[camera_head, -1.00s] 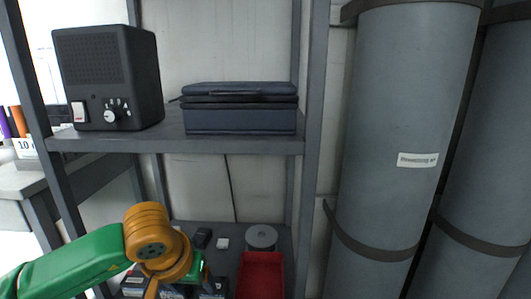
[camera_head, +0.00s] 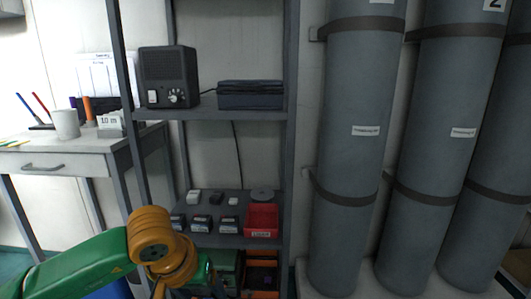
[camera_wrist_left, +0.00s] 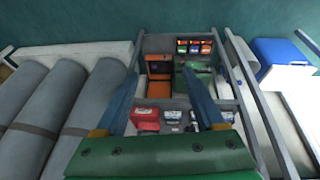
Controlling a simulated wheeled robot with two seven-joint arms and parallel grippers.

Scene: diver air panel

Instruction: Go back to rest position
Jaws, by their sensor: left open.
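My left arm comes in from the lower left in the head view, with a green link and orange joints. Its gripper is mostly hidden at the bottom edge there. In the left wrist view, my left gripper (camera_wrist_left: 160,74) shows two blue fingers spread wide apart, with nothing held between them. Behind the fingers is the grey shelf rack (camera_head: 210,115), apart from them; it also shows in the wrist view (camera_wrist_left: 168,42). My right gripper is in neither view.
The rack holds a black speaker box (camera_head: 168,78), a dark blue case (camera_head: 250,95), a red bin (camera_head: 262,219) and several small boxes. Large grey cylinders (camera_head: 345,150) stand at the right. A desk (camera_head: 60,160) with a white cup (camera_head: 66,124) stands at the left.

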